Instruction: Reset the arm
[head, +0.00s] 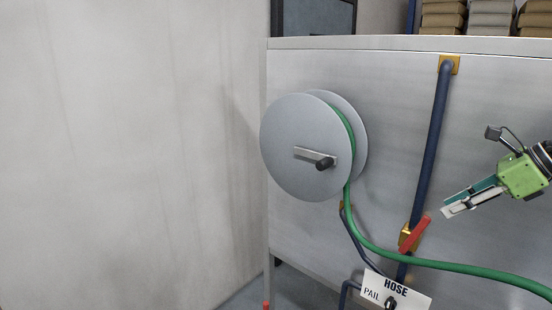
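My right gripper (460,204) comes in from the right edge of the head view, with a green body and light and teal fingers. Its fingertips point left toward the red valve handle (415,233), with a small gap in the picture between them. I cannot tell whether the fingers are open or shut; nothing shows between them. The red handle tilts up to the right on a brass valve (405,240) on the dark blue pipe (433,140). My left gripper is not in view.
A grey hose reel (297,130) with a crank is mounted on the metal panel (400,100). A green hose (420,262) runs from it to the lower right. A sign (408,298) reading HOSE and PAIL is below. Stacked bundles (490,20) are behind the panel top. A bare wall fills the left.

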